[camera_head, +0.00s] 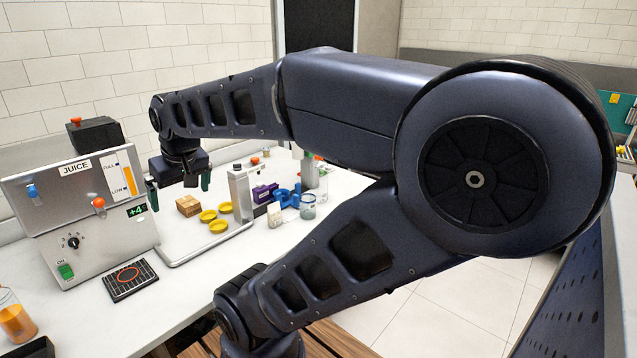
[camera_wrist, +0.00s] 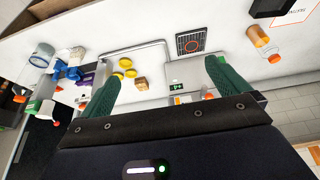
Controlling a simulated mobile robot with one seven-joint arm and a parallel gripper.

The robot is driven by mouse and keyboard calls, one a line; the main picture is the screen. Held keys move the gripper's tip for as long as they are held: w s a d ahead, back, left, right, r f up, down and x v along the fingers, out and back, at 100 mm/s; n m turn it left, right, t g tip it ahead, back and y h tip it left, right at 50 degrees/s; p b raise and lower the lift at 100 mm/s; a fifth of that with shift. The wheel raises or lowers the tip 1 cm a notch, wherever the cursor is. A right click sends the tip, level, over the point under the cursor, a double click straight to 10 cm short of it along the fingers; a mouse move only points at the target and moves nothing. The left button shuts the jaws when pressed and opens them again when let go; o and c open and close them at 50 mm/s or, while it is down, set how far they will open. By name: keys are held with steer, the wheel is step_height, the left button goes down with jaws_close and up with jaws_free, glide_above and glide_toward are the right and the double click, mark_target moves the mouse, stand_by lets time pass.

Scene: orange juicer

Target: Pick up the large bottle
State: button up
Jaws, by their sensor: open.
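A clear bottle with orange liquid (camera_head: 14,320) stands at the left edge of the counter, partly cut off in the head view. In the wrist view a bottle with orange liquid (camera_wrist: 258,37) and an orange cap shows at the upper right, apart from my fingers. I cannot tell for certain whether it is the large bottle. My gripper (camera_head: 179,188) is open and empty, pointing down above the counter just right of the juice machine. Its two green fingers spread wide in the wrist view (camera_wrist: 161,78). No bottle is between them.

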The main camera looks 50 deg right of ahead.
steer(key=w+d+r+m+h, duration=0.15)
steer(key=w+d+m, duration=0.25)
steer(key=w+d, duration=0.55)
steer(key=w+d+r+m, duration=0.2)
steer(key=w+d+m, duration=0.2)
steer(key=w+d, duration=0.55)
steer(key=m+g+h, duration=0.3)
steer(key=m+g, duration=0.2)
steer(key=m, duration=0.5)
glide_toward(320, 161)
steer(key=w+d, duration=0.1)
steer(key=shift+w+x, duration=0.15)
steer(key=shift+x, duration=2.65)
steer(key=shift+w+x, duration=0.1)
steer(key=shift+x, duration=2.7)
steer(key=shift+d+r, duration=0.1)
steer(key=c, duration=1.3)
